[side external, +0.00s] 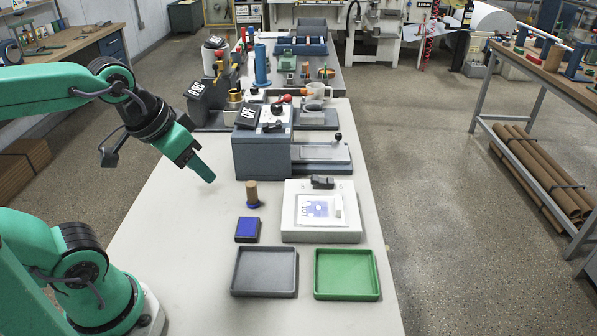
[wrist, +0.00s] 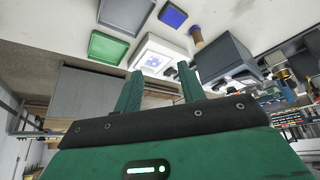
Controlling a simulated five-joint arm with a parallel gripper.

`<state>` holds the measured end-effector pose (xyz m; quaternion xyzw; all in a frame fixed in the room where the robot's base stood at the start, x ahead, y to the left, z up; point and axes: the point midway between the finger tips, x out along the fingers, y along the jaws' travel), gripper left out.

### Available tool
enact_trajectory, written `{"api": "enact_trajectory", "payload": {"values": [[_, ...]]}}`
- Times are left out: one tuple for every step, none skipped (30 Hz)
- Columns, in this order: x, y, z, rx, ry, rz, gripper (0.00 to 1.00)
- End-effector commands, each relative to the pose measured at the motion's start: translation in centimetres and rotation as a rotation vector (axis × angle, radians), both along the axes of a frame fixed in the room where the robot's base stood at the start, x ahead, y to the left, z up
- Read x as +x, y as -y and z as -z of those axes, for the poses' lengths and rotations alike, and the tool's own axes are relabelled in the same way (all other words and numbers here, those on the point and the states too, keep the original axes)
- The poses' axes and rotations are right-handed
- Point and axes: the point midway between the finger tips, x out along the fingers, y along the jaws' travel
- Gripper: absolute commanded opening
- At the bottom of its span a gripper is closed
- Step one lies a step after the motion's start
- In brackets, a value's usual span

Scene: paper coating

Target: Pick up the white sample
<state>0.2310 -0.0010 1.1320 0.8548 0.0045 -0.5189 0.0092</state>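A white sheet with a blue print (side external: 320,208), which looks like the white sample, lies flat on top of a white box-shaped device (side external: 290,236). In the wrist view the sheet (wrist: 154,60) shows small on the white device (wrist: 171,49), beyond my fingertips. My gripper (side external: 207,177) hangs in the air over the table, left of the device and well apart from it. In the wrist view my gripper (wrist: 160,71) has its two green fingers apart, with nothing held between them.
A green tray (side external: 347,297) and a grey tray (side external: 264,294) lie at the near end. A blue pad (side external: 247,229) and a wooden-handled stamp (side external: 252,194) stand left of the device. A grey machine (side external: 262,153) stands behind. The table's left side (side external: 180,240) is clear.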

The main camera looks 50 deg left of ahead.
Motion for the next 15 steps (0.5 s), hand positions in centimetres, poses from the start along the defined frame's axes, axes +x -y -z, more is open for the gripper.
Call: {"api": "enact_trajectory", "payload": {"values": [[0.4,0.1,-0.2,-0.005,-0.008,-0.007,0.40],[0.7,0.1,-0.3,-0.010,-0.013,-0.014,0.40],[1.1,0.2,-0.5,-0.015,-0.021,-0.024,0.40],[1.5,0.2,-0.6,-0.021,-0.028,-0.032,0.40],[1.9,0.3,-0.7,-0.026,-0.035,-0.042,0.40],[2.5,0.4,-1.0,-0.033,-0.044,-0.054,0.40],[2.9,0.4,-1.1,-0.040,-0.053,-0.065,0.40],[3.4,0.5,-1.2,-0.045,-0.059,-0.075,0.40],[4.1,0.7,-1.4,-0.053,-0.070,-0.091,0.40],[4.6,0.7,-1.5,-0.059,-0.079,-0.102,0.40],[5.1,0.8,-1.6,-0.065,-0.087,-0.114,0.40],[5.8,1.0,-1.7,-0.073,-0.099,-0.129,0.40],[6.4,1.1,-1.7,-0.078,-0.107,-0.141,0.40],[6.9,1.2,-1.8,-0.084,-0.115,-0.154,0.40],[7.6,1.3,-1.8,-0.091,-0.126,-0.169,0.40]]}}
